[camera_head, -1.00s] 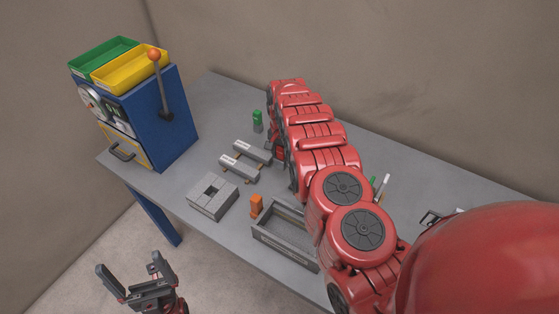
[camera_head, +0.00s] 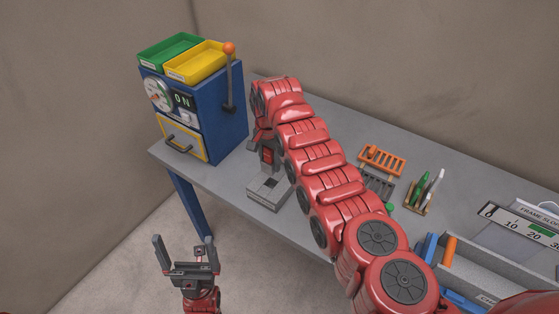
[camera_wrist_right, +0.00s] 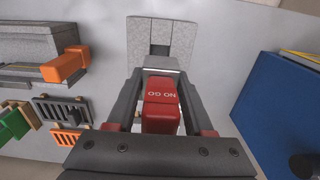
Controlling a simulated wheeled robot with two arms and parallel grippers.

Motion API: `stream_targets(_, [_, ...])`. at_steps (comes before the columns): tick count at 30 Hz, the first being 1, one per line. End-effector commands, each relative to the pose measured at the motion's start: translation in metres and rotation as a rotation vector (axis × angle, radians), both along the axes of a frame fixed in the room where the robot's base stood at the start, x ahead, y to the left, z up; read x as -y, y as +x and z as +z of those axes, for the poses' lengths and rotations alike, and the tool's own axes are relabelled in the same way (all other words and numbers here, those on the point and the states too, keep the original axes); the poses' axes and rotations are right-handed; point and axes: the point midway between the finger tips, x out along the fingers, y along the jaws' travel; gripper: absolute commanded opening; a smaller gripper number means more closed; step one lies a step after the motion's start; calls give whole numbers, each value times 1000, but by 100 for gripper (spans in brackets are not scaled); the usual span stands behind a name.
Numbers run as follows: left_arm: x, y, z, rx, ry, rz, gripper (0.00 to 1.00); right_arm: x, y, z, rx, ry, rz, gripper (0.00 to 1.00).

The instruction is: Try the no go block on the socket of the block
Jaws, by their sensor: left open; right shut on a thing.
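The grey block (camera_head: 260,199) with a square socket in its top sits near the table's front edge, by the blue machine; it also shows in the right wrist view (camera_wrist_right: 143,38). My right gripper (camera_wrist_right: 160,82) is shut on the red no go block (camera_wrist_right: 161,105), lettered "NO GO"; in the head view, the no go block (camera_head: 267,156) is upright over the grey block. Its lower end is at or close above the socket; I cannot tell whether it has entered. My left gripper (camera_head: 184,252) is open and empty, in front of the table.
The blue machine (camera_head: 225,115) with a lever stands at left, carrying green (camera_head: 170,52) and yellow (camera_head: 200,65) trays. An orange rack (camera_head: 382,158) and a pen holder (camera_head: 418,205) stand right of my right arm. A grey tray (camera_head: 475,270) is at front right.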

Motion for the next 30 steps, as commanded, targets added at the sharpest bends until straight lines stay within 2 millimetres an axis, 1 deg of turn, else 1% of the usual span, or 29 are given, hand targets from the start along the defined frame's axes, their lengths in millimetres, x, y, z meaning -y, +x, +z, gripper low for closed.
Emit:
stream_targets(5, [0,0,-7,0,0,0,100,0,0,-11,-1,0,0,0])
stream_targets(10, [0,0,-15,0,0,0,100,1,-1,-26,-3,-1,0,0])
stream_targets(21, [0,0,-43,0,0,0,100,1,0,-59,0,0,0,0])
stream_targets(25, [0,0,-48,0,0,0,100,1,0,-64,0,0,0,0])
stream_targets(30, [0,0,-49,0,0,0,100,1,0,-65,0,0,0,0])
